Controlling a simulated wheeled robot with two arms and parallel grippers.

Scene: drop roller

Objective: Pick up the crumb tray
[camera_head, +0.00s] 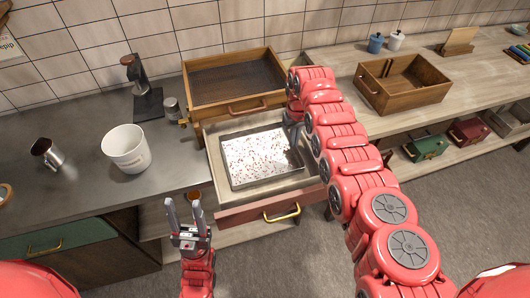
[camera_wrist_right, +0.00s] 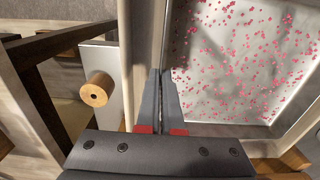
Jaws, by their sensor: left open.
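The crumb tray (camera_head: 258,184) is a shallow dark-rimmed tray scattered with small red crumbs. It lies in the pulled-out drawer (camera_head: 276,212) with the brass handle, and its crumbed floor also shows in the right wrist view (camera_wrist_right: 235,65). My right gripper (camera_wrist_right: 161,100) is at the tray's edge, its two fingers close together with the tray's rim between them. In the head view my right arm partly hides that gripper near the tray's far right corner. My left gripper (camera_head: 184,213) is open and empty, in front of the counter and left of the drawer.
A wooden box with a dark mesh (camera_head: 235,78) stands behind the drawer. A white bucket (camera_head: 126,148), a metal mug (camera_head: 46,153) and a dark stand (camera_head: 145,92) are on the left counter. An empty wooden drawer box (camera_head: 402,88) sits on the right counter.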

